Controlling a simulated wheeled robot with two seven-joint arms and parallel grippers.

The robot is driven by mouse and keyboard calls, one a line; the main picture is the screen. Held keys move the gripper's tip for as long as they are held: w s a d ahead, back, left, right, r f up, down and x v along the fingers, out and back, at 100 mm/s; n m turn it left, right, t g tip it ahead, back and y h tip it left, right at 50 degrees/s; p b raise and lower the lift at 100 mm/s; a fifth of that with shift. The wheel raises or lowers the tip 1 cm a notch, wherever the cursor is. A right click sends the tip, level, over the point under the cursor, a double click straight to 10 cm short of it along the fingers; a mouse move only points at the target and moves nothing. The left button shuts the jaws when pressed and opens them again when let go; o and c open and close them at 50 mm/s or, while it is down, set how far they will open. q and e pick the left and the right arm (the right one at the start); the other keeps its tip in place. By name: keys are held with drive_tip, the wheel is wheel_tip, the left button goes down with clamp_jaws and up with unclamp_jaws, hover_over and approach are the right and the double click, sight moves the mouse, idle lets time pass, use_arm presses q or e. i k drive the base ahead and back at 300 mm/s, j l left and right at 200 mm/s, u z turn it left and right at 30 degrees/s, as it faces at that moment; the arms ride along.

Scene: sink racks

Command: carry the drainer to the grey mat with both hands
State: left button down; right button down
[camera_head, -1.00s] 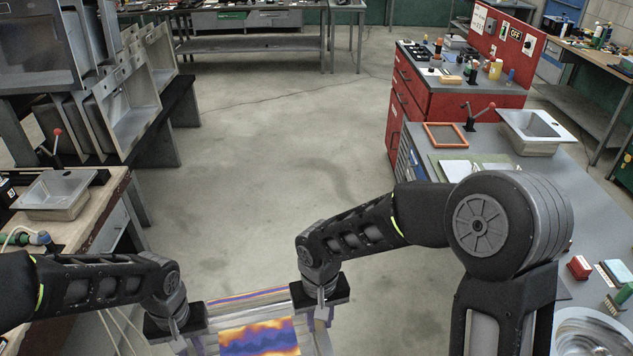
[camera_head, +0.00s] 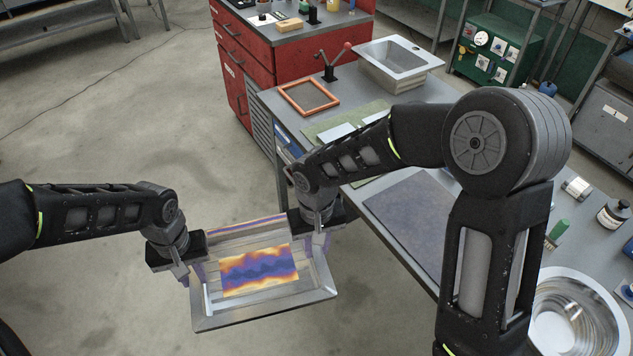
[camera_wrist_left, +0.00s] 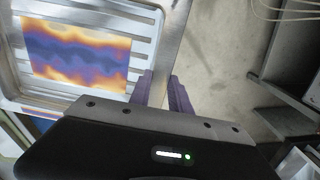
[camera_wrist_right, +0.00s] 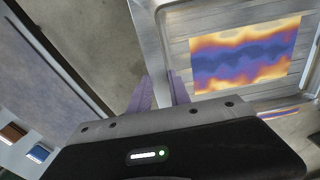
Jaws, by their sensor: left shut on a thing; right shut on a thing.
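The drainer (camera_head: 262,318) is a silver metal tray with slats and an orange-and-purple patterned patch (camera_head: 258,270). It hangs in the air between my grippers, over the floor beside the bench. My left gripper (camera_head: 183,276) is shut on its left rim, also seen in the left wrist view (camera_wrist_left: 165,92). My right gripper (camera_head: 318,246) is shut on its right rim, also seen in the right wrist view (camera_wrist_right: 162,92). The grey mat (camera_head: 412,222) lies flat on the bench to the right of the drainer, partly hidden behind my right arm.
The floor to the left is clear.

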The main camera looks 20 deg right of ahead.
sight(438, 224)
drive_tip(key=i+z, duration=0.3)
drive_tip(key=i, duration=0.3)
drive_tip(key=i+z, duration=0.25)
drive_tip(key=i, duration=0.3)
drive_tip(key=z, duration=1.9)
drive_tip(key=j, duration=0.05)
